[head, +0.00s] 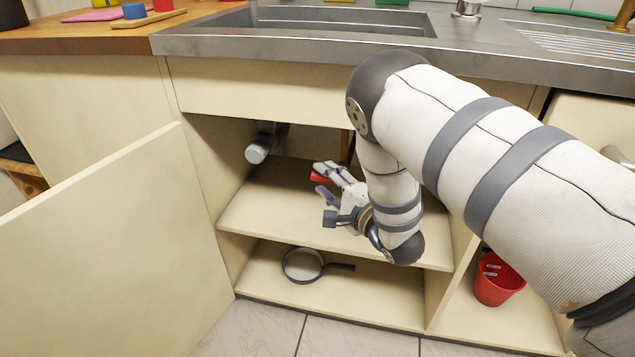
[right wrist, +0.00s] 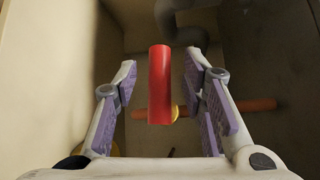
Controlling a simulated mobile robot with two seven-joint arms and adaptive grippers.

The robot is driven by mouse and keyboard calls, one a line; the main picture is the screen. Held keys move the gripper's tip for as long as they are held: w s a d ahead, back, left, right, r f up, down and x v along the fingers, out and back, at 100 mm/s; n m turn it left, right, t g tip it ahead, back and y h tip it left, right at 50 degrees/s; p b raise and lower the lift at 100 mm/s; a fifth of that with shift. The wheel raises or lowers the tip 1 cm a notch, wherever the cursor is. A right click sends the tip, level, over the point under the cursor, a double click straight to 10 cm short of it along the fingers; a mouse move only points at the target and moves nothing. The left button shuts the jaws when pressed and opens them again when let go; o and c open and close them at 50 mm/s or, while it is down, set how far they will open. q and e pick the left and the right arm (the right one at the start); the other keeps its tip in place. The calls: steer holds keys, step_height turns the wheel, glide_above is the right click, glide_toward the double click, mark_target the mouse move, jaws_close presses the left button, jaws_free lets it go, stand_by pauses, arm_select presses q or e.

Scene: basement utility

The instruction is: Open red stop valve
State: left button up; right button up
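The red valve handle (head: 318,178) shows as a small red patch at my right gripper's fingertips, inside the open cabinet under the sink. In the right wrist view the red handle (right wrist: 159,85) is a long upright bar between the fingers, with visible gaps on both sides. A small yellow part (right wrist: 175,112) and a horizontal orange-brown pipe (right wrist: 250,105) show behind it. My right gripper (head: 321,182) is open around the handle; its purple-padded fingers (right wrist: 162,90) do not appear to touch it. My left gripper is not in view.
A grey drain pipe (head: 262,145) hangs at the upper left of the cabinet. The cabinet door (head: 105,255) stands open at left. A pan (head: 302,265) lies on the lower shelf. A red bucket (head: 497,280) stands at right.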

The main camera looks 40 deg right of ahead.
steer(key=shift+w+f, duration=0.15)
steer(key=shift+w, duration=0.95)
jaws_close()
